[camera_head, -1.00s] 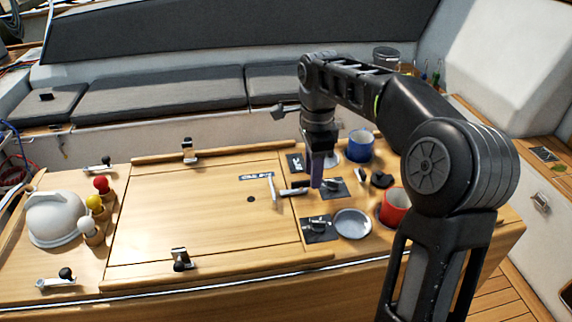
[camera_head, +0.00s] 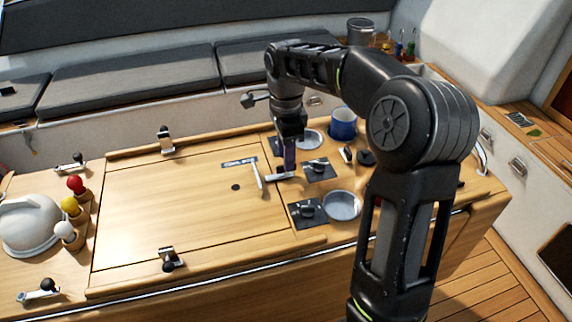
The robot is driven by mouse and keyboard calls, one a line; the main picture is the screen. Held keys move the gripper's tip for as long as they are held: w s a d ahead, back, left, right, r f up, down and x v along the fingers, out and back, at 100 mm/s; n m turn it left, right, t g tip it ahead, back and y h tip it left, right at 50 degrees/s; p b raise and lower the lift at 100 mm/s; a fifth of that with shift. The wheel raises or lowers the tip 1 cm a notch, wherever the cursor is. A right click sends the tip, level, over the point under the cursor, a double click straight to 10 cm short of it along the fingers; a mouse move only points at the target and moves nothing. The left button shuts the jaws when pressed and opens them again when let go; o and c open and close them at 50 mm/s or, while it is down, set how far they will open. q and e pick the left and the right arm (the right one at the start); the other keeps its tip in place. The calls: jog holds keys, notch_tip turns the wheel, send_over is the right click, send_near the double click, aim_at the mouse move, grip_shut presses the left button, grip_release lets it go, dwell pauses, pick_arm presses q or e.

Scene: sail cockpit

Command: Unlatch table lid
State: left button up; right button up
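The table lid (camera_head: 170,220) is a flat wooden panel lying closed in the table top. A white upright handle (camera_head: 258,175) stands at its right edge. A small silver latch lever (camera_head: 279,177) lies beside that handle. My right gripper (camera_head: 289,168) points down at the lever, its fingertips at or just above it; contact is unclear. Its fingers are seen edge-on, so their opening is hidden. More metal latches sit at the lid's back edge (camera_head: 166,141) and front edge (camera_head: 168,258). My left gripper is out of view.
Black plates with levers (camera_head: 306,212), a silver dish (camera_head: 342,205) and a blue mug (camera_head: 343,122) stand right of the lid. My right arm covers the table's right part.

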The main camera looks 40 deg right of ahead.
aim_at(280, 172)
jog(key=shift+f, duration=2.15)
jog(key=shift+c, duration=0.5)
grip_shut()
